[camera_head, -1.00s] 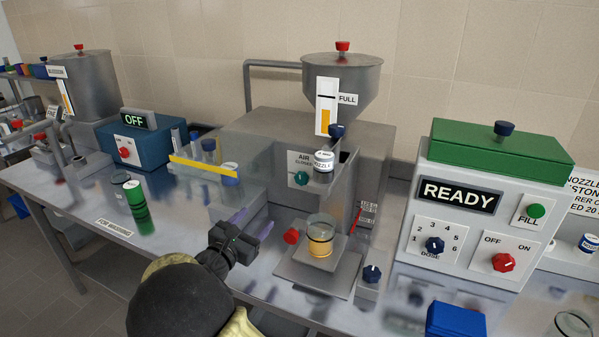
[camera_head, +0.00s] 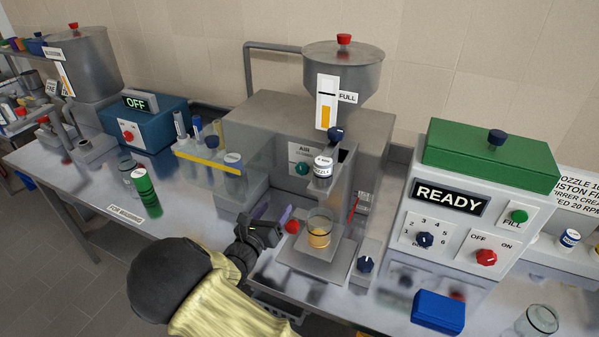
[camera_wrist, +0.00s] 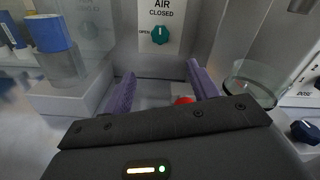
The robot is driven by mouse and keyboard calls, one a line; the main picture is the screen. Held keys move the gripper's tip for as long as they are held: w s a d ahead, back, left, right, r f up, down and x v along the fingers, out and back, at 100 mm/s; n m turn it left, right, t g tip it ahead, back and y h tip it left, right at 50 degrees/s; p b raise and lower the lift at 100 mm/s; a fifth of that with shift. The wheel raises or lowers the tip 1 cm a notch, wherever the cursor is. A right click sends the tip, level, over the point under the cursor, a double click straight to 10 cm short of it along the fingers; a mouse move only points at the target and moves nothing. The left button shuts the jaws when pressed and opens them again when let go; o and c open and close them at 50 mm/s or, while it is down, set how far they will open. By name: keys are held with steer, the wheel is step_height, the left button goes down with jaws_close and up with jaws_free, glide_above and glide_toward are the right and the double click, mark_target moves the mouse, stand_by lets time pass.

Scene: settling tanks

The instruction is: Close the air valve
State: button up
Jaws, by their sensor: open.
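The air valve is a teal knob (camera_head: 302,168) on a white plate on the front of the steel filling machine. In the wrist view the air valve knob (camera_wrist: 160,34) is at the top centre, under "AIR CLOSED", with "OPEN" at its left. I cannot tell for sure which mark its pointer faces. My gripper (camera_head: 273,212) is low in front of the machine, below and apart from the knob. Its two purple fingers are spread and empty in the wrist view (camera_wrist: 160,75), and point toward the plate.
A glass beaker (camera_head: 319,232) with amber contents stands on a platform right of my gripper. A red knob (camera_head: 292,227) is close to the fingers.

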mark_target(301, 172)
steer(key=p+x, duration=0.3)
steer(key=x, duration=1.4)
steer(key=shift+w+d, duration=0.1)
steer(key=shift+w, duration=0.1)
